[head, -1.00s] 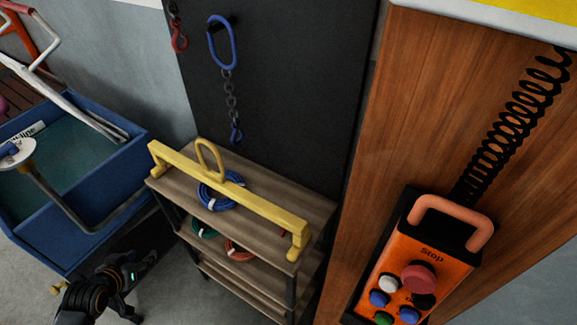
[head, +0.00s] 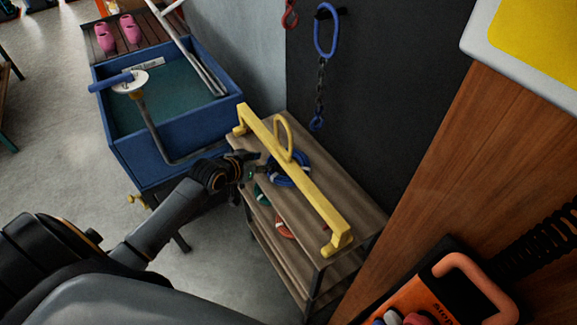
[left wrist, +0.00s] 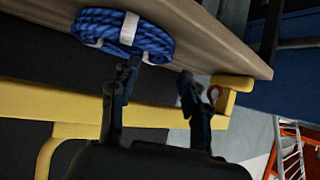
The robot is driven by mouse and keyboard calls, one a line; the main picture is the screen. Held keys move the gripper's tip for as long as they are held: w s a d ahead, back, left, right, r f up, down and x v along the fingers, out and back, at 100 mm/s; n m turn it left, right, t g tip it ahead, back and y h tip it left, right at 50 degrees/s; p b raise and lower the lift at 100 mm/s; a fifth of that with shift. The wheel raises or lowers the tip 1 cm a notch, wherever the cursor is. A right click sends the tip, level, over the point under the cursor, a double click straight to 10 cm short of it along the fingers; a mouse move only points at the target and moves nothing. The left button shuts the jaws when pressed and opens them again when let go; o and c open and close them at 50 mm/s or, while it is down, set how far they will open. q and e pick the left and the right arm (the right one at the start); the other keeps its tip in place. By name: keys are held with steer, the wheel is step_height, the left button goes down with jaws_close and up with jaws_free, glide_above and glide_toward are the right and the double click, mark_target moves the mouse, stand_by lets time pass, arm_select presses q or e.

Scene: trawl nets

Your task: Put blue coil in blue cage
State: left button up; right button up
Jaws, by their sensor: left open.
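The blue coil (head: 290,176), bound with white bands, lies on the top board of the wooden shelf (head: 355,205), partly behind a yellow bar. My left gripper (head: 254,166) is at the shelf's left edge, just left of the coil. In the left wrist view the blue coil (left wrist: 125,33) is close beyond the fingers of my left gripper (left wrist: 160,76), which are apart and empty. I see no thing that is clearly a blue cage. My right gripper is not in view.
The yellow bar (head: 305,190) with an upright loop spans the shelf top. A blue tub (head: 135,155) stands left. A blue hook chain (head: 320,80) hangs behind. An orange control box (head: 440,295) is at right.

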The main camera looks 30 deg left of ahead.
mark_target(271, 159)
arm_select(q)
steer(key=x, duration=0.5)
steer(key=shift+w+a+p, duration=0.1)
steer(key=shift+p, duration=0.2)
jaws_close()
